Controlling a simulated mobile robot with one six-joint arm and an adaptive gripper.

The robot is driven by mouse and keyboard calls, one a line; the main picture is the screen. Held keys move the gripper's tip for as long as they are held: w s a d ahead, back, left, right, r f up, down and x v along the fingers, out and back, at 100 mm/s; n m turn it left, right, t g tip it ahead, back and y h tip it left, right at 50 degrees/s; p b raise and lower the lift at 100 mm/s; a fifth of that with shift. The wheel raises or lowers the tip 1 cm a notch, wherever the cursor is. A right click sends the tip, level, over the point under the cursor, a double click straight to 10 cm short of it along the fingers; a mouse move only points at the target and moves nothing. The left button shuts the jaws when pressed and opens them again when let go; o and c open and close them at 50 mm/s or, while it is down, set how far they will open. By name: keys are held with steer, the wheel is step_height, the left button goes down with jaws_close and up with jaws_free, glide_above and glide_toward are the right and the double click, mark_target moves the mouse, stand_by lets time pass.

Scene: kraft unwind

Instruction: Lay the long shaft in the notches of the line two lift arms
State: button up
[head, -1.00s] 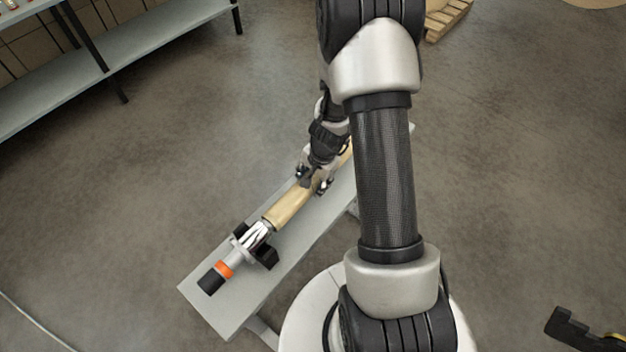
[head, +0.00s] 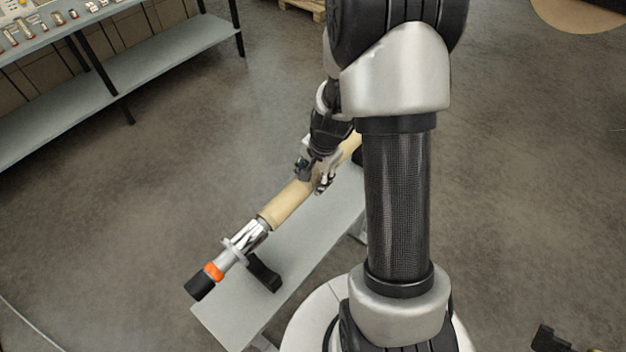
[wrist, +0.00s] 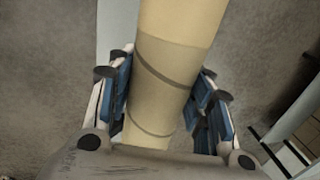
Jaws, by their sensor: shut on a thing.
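The long shaft (head: 287,206) has a tan middle, a silver flanged section, an orange band and a black end at the lower left. My gripper (head: 318,176) is shut around its tan part. The wrist view shows the tan shaft (wrist: 168,85) between the blue-padded fingers. The shaft appears raised above the grey bench, with its near end apart from the black cradle. My arm hides its far end. A dark part (head: 552,338) cut off at the lower right may be a lift arm; I cannot tell its line, and no notch is clear.
The grey bench (head: 318,240) lies under the shaft, with a black cradle (head: 264,274) on it. A shelf rack (head: 170,55) with small parts stands at upper left. A pallet (head: 305,6) and a tan round thing (head: 580,14) are at the top. Open floor lies between.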

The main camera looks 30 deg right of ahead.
mark_target(313, 169)
step_height(313, 169, up, 14)
steer(key=p, duration=1.1)
stand_by(0.5)
steer(key=shift+w+f, duration=0.1)
steer(key=shift+f, duration=0.05)
